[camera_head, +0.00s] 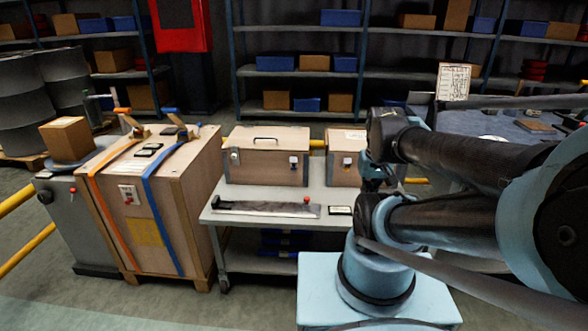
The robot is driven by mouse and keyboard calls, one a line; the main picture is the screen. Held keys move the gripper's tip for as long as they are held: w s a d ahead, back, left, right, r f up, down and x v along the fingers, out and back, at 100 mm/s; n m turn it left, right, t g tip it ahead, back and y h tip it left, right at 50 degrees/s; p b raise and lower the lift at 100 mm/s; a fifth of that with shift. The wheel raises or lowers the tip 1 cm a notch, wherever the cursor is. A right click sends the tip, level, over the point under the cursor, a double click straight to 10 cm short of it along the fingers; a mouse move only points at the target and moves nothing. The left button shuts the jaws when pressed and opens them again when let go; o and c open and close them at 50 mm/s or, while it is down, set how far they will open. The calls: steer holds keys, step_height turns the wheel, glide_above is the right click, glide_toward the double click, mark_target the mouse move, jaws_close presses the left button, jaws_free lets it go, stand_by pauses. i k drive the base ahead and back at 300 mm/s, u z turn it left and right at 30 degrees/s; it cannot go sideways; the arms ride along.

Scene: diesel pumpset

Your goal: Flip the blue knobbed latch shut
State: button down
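A large wooden crate (188,186) stands left of centre with an orange strap (108,222) and a blue strap (160,216) over its top and down its front. On its top, at the back, a latch with a blue handle (169,111) sticks up and looks raised. A similar latch with an orange handle (122,111) stands to its left and also looks raised. Both are small, and their catches are too small to tell. My arm folds across the right side, well away from the crate. I cannot make out my gripper's fingers.
A grey bench (265,219) right of the crate holds a lidded wooden box (264,160), a second wooden box (343,160) and a long flat metal piece (262,209). A grey cabinet (82,228) adjoins the crate's left. Open floor lies in front.

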mark_target(293, 163)
steer(key=u, duration=1.7)
steer(key=k, duration=1.5)
steer(key=z, duration=1.15)
steer(key=i, duration=1)
steer(key=u, duration=0.05)
